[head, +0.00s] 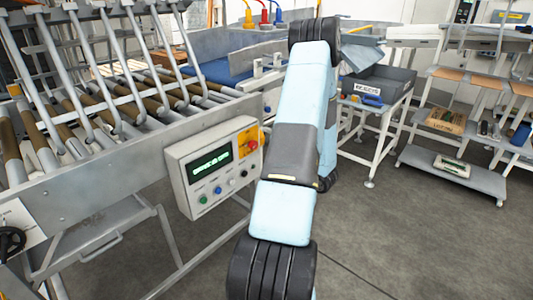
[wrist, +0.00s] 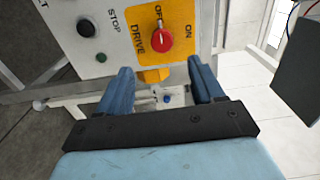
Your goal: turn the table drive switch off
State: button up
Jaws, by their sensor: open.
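The drive switch (wrist: 159,42) is a red rotary knob on a yellow plate (wrist: 138,18) marked DRIVE, with ON lettered at its right and a partly readable label above. A pale mark on the knob points toward that upper label; its exact setting is hard to tell. In the head view the yellow plate (head: 243,148) is at the right end of the grey control box (head: 205,180). My gripper (wrist: 163,82) is open and empty, its two blue fingers apart just below the switch in the wrist view, not visibly touching it. My arm hides the gripper in the head view.
The box also carries a green display (head: 210,164) and several buttons, including a black one by STOP (wrist: 85,27). The roller conveyor (head: 110,145) stands behind and left. Shelving (head: 455,180) and a cart with a grey bin (head: 380,85) stand right. Open floor lies at lower right.

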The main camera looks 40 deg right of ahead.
jog(key=s, duration=0.3)
jog(key=shift+s, duration=0.1)
dwell(0.5)
jog(key=w+a+r+n+g+y, duration=0.2)
jog(key=a+r+n+g+y, duration=0.15)
jog(key=a+r, duration=0.4)
jog(key=w+a+r+n+g+y, duration=0.1)
jog(key=a+r+n+g+y, duration=0.25)
jog(key=a, duration=0.75)
jog(key=w+a+r+n+g+y, duration=0.2)
jog(key=a+r+n+g+y, duration=0.15)
jog(key=a+r, duration=0.45)
jog(key=s+a+r+n+g+h, duration=0.4)
jog(key=s+a+g+h, duration=0.2)
jog(key=s+a, duration=0.5)
jog(key=s+a+r+n+t+h, duration=0.2)
jog(key=s+a+r+t+h, duration=0.1)
jog(key=s+r+t+h, duration=0.1)
jog(key=shift+s+a+r+h, duration=0.15)
jog(key=shift+s+r+h, duration=0.7)
jog(key=shift+r, duration=1.05)
